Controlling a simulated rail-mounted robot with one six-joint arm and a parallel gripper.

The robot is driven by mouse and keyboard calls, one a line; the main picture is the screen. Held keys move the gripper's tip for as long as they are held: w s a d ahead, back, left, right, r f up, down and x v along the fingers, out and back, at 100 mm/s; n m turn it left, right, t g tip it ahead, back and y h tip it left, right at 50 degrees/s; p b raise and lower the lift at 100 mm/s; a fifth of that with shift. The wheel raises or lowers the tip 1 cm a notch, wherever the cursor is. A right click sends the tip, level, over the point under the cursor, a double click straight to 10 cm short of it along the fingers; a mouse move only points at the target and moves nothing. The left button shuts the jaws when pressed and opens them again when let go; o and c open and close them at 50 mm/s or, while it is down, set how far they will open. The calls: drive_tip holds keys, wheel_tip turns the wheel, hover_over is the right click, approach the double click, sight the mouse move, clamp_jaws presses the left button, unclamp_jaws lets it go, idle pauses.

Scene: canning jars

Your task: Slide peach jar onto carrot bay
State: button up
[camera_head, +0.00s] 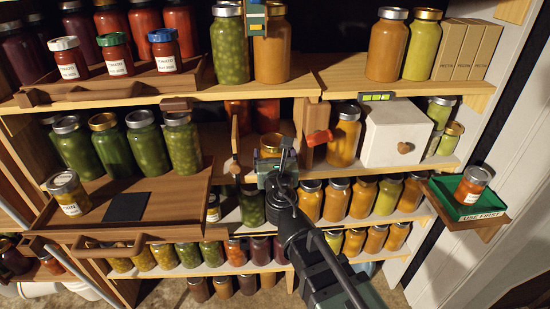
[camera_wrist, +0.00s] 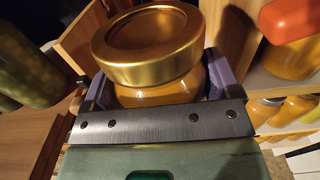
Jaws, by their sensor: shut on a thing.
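My gripper (camera_head: 272,170) is in the middle of the shelving, shut on a jar with a gold lid and yellow-orange contents, which I take as the peach jar (camera_head: 271,146). In the wrist view the peach jar (camera_wrist: 155,45) stands between both fingers (camera_wrist: 158,88), lid up; its lower part is hidden by the gripper. A wooden opening surrounds the jar, with an upright wooden panel (camera_head: 235,147) on its left. No label naming a carrot bay is readable. Orange jars (camera_head: 336,200) stand on the shelf at lower right.
An orange-red handle (camera_head: 319,137) projects just right of the jar and shows close in the wrist view (camera_wrist: 290,18). A white box (camera_head: 394,132) stands further right. Green jars (camera_head: 110,145) and a pulled-out tray (camera_head: 165,200) are left. A green tray (camera_head: 464,202) is far right.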

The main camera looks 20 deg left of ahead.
drive_tip(key=shift+x, duration=5.55)
drive_tip(key=shift+f+b, duration=0.4)
drive_tip(key=shift+f, duration=0.3)
drive_tip(key=o, duration=1.2)
drive_tip(key=shift+b, duration=0.3)
drive_tip(key=shift+o, duration=0.2)
drive_tip(key=v, duration=1.1)
drive_tip(key=shift+w, duration=0.1)
